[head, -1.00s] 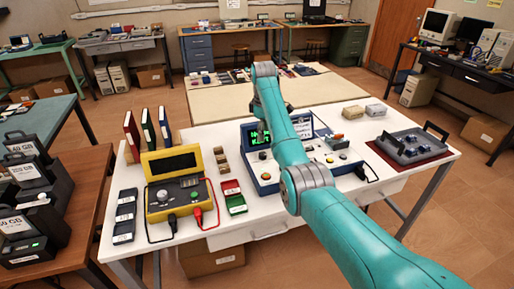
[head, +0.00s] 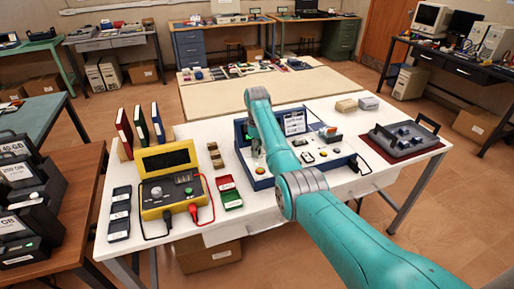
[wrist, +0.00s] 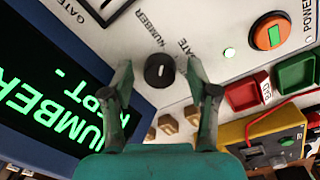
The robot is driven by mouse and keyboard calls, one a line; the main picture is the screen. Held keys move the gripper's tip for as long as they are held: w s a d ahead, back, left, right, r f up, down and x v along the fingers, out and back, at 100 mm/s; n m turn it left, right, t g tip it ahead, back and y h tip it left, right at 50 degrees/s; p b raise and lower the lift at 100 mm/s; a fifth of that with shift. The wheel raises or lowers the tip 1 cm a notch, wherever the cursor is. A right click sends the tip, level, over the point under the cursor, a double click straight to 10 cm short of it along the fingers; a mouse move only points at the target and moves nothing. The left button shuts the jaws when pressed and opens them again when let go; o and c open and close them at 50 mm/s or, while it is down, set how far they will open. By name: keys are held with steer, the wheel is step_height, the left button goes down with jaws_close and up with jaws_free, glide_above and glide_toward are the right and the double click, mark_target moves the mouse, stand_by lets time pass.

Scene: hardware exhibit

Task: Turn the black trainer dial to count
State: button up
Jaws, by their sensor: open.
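The black trainer dial (wrist: 159,70) is a small round knob with a pale mark on a white panel in the wrist view. "NUMBER" and "GATE" are printed near it; I see no label reading "count". My gripper (wrist: 158,63) is open, one finger on each side of the dial. I cannot tell whether either finger touches it. The trainer's dark screen (wrist: 55,85) shows green text with "NUMBER". In the head view, the blue trainer case (head: 241,133) stands open on the white table, and my arm hides the dial.
Red and green trays (head: 228,192) and a yellow meter (head: 155,210) stand left of the trainer.

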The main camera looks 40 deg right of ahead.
jaws_close()
steer(key=shift+m, duration=0.3)
steer(key=m, duration=0.4)
steer(key=shift+a, duration=0.1)
steer(key=m, duration=0.4)
steer(key=shift+m, duration=0.4)
steer(key=m, duration=0.4)
steer(key=shift+w+m+g, duration=0.1)
steer(key=shift+m+g, duration=0.2)
steer(key=shift+m, duration=1.9)
